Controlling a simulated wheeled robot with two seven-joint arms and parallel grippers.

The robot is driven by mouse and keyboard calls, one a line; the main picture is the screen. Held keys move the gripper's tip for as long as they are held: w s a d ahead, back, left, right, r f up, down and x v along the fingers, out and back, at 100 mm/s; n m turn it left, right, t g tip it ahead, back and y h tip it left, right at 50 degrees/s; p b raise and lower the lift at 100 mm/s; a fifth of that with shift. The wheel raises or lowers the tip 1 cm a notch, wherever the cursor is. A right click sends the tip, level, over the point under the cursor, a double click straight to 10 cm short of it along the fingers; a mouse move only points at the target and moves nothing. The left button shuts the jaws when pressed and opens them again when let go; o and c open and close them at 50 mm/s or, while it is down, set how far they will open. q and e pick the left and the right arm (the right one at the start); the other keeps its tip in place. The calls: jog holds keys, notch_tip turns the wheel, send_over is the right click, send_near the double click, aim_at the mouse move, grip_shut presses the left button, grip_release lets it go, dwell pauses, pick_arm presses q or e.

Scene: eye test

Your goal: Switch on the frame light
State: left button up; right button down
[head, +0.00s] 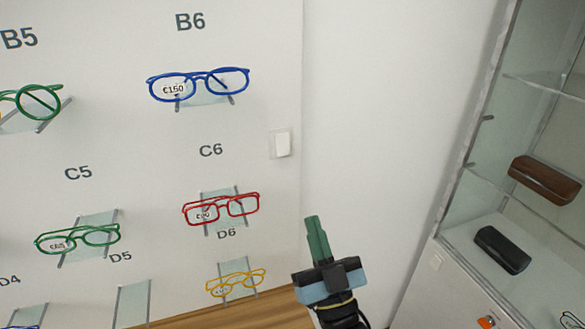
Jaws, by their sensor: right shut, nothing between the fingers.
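A white rocker switch (282,143) is set near the right edge of the white display panel (120,150), to the right of the C6 label. Whether it is on or off I cannot tell. Frames sit on small glass shelves on the panel: blue glasses (200,84) under B6, red glasses (221,208) under C6 and yellow glasses (236,282) under D6. My right gripper (316,238) points up from the bottom centre, below and to the right of the switch in the picture. Its green fingers are together and hold nothing. My left gripper is not in view.
Green glasses (77,239) sit under C5, and more green glasses (32,101) show at the left edge. A glass cabinet (470,190) on the right holds a brown case (544,180) and a black case (502,249). Bare white wall (360,120) lies between panel and cabinet.

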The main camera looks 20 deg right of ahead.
jog(key=p, duration=0.3)
send_near(287, 150)
notch_tip(287, 150, up, 4)
jog(key=w, duration=0.3)
jog(key=shift+w+f, duration=0.15)
jog(key=shift+w, duration=0.15)
jog(key=shift+w+f, duration=0.1)
jog(key=shift+w, duration=0.4)
